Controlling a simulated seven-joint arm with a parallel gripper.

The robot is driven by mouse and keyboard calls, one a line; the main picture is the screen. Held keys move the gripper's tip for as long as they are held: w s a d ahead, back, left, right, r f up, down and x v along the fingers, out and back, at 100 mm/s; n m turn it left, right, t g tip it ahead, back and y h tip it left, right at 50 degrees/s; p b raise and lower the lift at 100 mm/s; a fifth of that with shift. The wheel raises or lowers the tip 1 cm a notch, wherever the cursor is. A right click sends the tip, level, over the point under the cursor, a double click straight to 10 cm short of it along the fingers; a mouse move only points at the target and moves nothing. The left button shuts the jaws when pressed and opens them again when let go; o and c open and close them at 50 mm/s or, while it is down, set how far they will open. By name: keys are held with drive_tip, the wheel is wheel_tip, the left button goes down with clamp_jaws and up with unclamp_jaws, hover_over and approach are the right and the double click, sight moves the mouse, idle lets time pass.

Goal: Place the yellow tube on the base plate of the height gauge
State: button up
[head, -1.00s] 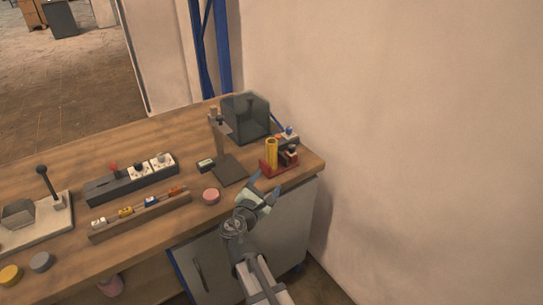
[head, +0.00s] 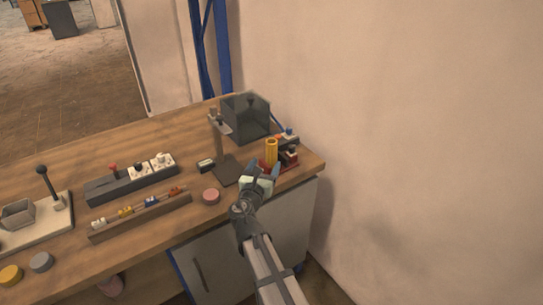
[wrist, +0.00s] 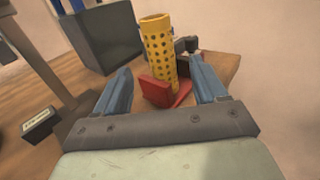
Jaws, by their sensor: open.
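The yellow tube (head: 271,150) stands upright in a red holder (head: 267,169) near the right end of the bench. In the wrist view the perforated yellow tube (wrist: 160,48) rises from the red holder (wrist: 168,93). My gripper (head: 262,168) is open just in front of it. Its two blue fingers spread to either side of the tube in the wrist view, with the tube beyond the fingertips and nothing held. The height gauge has a dark base plate (head: 228,169) and an upright post (head: 218,140), just left of my gripper.
A dark grey box (head: 246,117) stands behind the gauge and tube. A small label block (head: 206,166) and a pink disc (head: 211,196) lie left of the gauge. A rack (head: 140,215) and a switch strip (head: 130,182) lie further left. A wall rises at the right.

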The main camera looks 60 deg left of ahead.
sight(270, 155)
drive_tip(key=shift+x, duration=4)
drive_tip(key=shift+r, duration=0.1)
drive_tip(key=c, duration=1.1)
